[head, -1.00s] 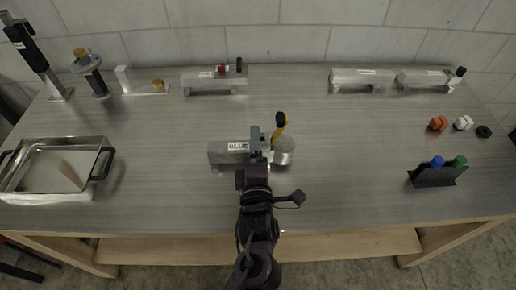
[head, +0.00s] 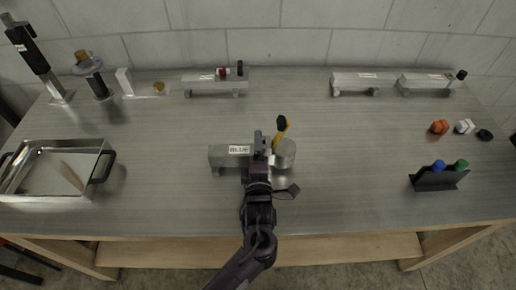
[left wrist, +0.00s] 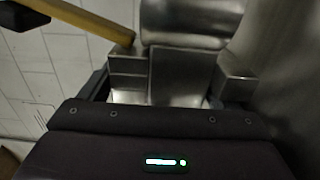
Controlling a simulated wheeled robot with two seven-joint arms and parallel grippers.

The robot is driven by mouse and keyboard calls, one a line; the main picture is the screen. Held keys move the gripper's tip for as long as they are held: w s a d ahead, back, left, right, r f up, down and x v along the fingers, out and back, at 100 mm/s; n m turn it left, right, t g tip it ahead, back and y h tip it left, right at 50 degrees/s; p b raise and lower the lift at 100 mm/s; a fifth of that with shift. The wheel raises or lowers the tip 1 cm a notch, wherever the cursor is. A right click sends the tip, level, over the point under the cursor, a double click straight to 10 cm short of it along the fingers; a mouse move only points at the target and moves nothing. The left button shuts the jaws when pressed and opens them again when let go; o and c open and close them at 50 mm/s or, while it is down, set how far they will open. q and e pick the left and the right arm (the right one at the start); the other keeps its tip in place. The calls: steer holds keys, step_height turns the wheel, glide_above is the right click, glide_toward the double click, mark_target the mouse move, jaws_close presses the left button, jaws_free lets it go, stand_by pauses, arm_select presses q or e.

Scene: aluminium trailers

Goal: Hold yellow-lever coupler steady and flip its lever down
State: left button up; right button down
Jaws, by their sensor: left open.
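In the left wrist view the open fingers (left wrist: 182,80) stand in front of shiny metal of the coupler (left wrist: 190,25), and the yellow lever (left wrist: 88,22) crosses the upper left. Whether the fingers touch the coupler cannot be told. My right gripper is not in view.
A metal tray with black handles (head: 103,165) stands at the left. Other couplers (head: 215,83) (head: 360,82) line the back. A black holder with blue and green knobs (head: 438,182) and small orange, white and black parts (head: 439,127) are at the right. The table around the coupler is clear.

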arm_select(q)
steer(key=shift+w, duration=0.35)
steer(key=shift+c, duration=0.3)
steer(key=c, duration=1.3)
steer(key=shift+o, duration=0.2)
